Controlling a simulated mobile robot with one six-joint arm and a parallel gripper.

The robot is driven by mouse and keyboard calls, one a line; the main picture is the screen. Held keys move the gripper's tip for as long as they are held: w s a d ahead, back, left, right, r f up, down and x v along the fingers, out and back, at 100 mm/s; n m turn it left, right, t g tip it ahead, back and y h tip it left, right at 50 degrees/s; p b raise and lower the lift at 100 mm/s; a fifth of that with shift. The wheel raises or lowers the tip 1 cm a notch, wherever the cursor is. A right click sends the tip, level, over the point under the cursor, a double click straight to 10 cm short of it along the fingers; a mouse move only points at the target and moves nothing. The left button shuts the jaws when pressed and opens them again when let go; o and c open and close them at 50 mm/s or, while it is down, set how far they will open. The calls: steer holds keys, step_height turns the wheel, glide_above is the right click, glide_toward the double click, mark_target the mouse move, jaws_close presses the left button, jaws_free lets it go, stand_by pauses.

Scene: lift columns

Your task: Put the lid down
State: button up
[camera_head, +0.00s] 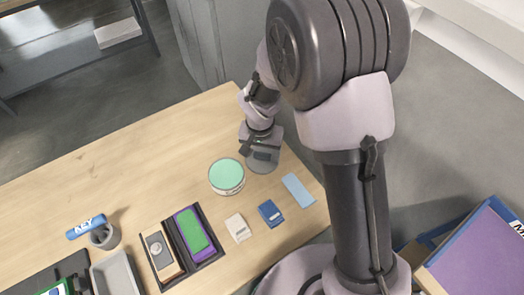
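A round grey disc (262,165), which looks like the lid, is at the right of the table, directly below my gripper (256,151). My gripper points down over it, and dark finger parts show at its end. I cannot tell whether the fingers grip the disc, or whether the disc rests on the table or hangs just above it. A round white tub (227,188) with a mint-green top stands just left of the disc.
The wooden table (140,165) is clear at its middle and back. Along the front are a white box (238,228), a blue box (270,212), a light-blue slab (298,190), a black tray (208,262) with a purple-green block, a grey tray (115,274) and a cup (105,238).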

step_height(320, 180, up, 13)
steer(key=s+p, duration=0.2)
steer(key=p, duration=0.2)
step_height(320, 180, up, 10)
steer(key=t+y, duration=0.1)
steer(key=t, duration=0.1)
glide_above(261, 163)
steer(key=s+d, duration=0.5)
steer(key=s+d+r+t, duration=0.1)
steer(key=s+d+r, duration=0.1)
steer(key=s, duration=0.4)
steer(key=s+d+r+m+t+y, duration=0.1)
steer(key=s+d+r, duration=0.1)
steer(key=s+r, duration=0.3)
steer(key=shift+s+d+r+m, duration=0.15)
steer(key=shift+s+d+m, duration=0.15)
steer(key=shift+s, duration=0.65)
steer(key=shift+s, duration=0.1)
